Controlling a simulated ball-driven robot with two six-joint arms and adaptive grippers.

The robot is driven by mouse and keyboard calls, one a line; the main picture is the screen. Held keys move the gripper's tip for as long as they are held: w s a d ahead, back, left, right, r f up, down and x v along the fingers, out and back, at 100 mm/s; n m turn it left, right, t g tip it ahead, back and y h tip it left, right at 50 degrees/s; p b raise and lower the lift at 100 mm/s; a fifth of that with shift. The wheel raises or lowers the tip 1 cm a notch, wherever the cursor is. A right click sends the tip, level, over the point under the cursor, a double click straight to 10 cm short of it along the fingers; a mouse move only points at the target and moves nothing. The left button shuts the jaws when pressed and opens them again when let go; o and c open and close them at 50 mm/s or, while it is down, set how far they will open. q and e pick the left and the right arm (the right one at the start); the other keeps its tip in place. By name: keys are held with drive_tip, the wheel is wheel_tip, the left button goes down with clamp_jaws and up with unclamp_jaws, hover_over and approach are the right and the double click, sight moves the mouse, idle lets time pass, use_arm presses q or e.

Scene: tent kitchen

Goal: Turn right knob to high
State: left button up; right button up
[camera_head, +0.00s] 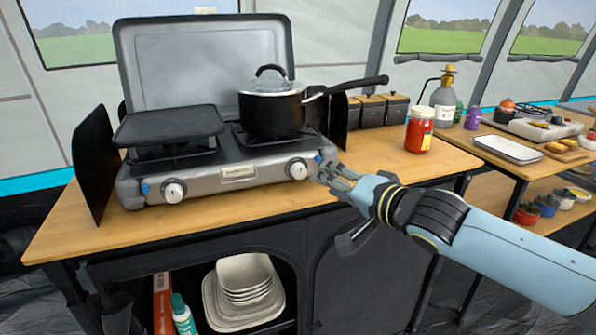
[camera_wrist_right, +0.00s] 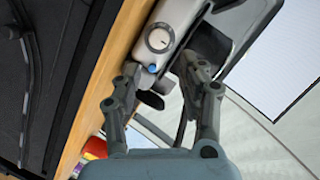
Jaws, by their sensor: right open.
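The right knob (camera_head: 297,169) is a round white dial on the front of the grey two-burner stove (camera_head: 225,184), near its right end. It also shows in the right wrist view (camera_wrist_right: 159,38), ahead of the fingertips. My right gripper (camera_head: 322,172) is just right of the knob, apart from it. In the right wrist view my right gripper (camera_wrist_right: 160,72) is open and empty, with the blue button (camera_wrist_right: 152,69) of the stove between its fingers. The left knob (camera_head: 174,191) is on the stove's left front. My left gripper is not in view.
A lidded black pot (camera_head: 272,114) stands on the right burner, its handle reaching right. A griddle (camera_head: 169,125) covers the left burner. A red jar (camera_head: 419,130) stands on the wooden counter (camera_head: 375,150) behind my right arm. Stacked bowls (camera_head: 244,283) sit on the shelf below.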

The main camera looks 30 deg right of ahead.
sight(302, 173)
drive_tip(key=b+x, duration=0.3)
drive_tip(key=x, duration=0.6)
drive_tip(key=shift+w+f, duration=0.15)
drive_tip(key=shift+w, duration=0.1)
